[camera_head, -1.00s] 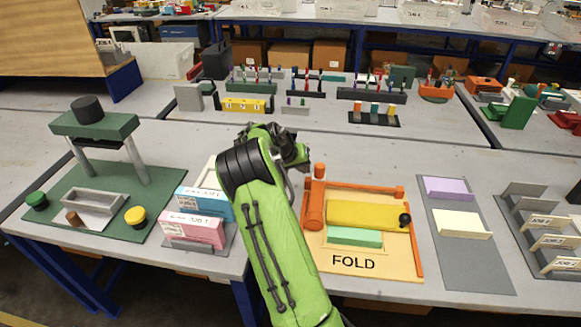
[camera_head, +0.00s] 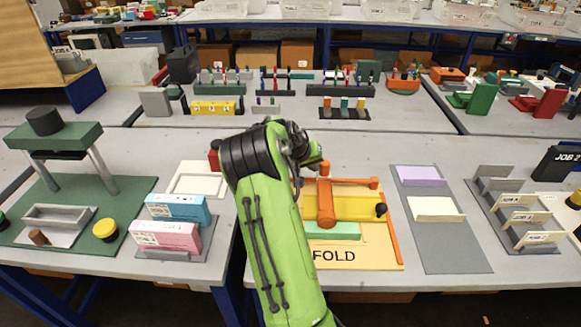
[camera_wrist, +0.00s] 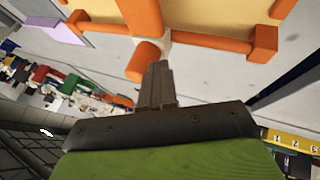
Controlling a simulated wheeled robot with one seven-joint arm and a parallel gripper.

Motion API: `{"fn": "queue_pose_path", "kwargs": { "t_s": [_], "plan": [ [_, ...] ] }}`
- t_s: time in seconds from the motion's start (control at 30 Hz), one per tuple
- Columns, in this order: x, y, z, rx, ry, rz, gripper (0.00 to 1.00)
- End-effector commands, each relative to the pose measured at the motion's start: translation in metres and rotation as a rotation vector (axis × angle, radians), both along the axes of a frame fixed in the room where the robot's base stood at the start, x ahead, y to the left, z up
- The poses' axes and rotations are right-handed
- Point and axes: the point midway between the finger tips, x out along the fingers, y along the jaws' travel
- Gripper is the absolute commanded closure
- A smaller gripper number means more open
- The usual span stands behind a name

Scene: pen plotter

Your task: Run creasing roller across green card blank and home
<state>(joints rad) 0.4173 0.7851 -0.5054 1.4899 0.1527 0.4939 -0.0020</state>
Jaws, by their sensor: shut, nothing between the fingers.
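The FOLD station is a tan board (camera_head: 375,257) with orange rails, a yellow plate (camera_head: 352,207) and the green card blank (camera_head: 335,231) in front of it. The orange creasing roller (camera_head: 326,205) lies across the left part of the yellow plate, with an upright orange post (camera_head: 324,168) at its far end. My gripper (camera_wrist: 160,72) is shut and empty. In the wrist view its fingertips are at the orange post (camera_wrist: 143,62), seemingly touching it. In the head view my arm hides the fingers and the board's left edge.
Pink and blue boxes (camera_head: 168,236) stand left of my arm. A grey mat (camera_head: 450,255) with lilac and cream cards lies to the right, then a grey slotted rack (camera_head: 520,215).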

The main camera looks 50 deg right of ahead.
Motion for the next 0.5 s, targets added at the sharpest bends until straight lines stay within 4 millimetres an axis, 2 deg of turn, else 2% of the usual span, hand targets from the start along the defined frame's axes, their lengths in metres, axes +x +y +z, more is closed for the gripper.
{"fn": "queue_pose_path", "kwargs": {
  "t_s": [0.03, 0.2, 0.33, 0.5],
  "plan": [
    [-0.014, -0.010, -0.001, 0.000, 0.002, -0.009, 1.00],
    [-0.049, -0.038, 0.000, -0.001, 0.002, -0.007, 1.00],
    [-0.070, -0.055, 0.000, -0.001, 0.001, -0.007, 1.00],
    [-0.086, -0.068, 0.000, -0.001, 0.001, -0.003, 1.00]
  ]
}}
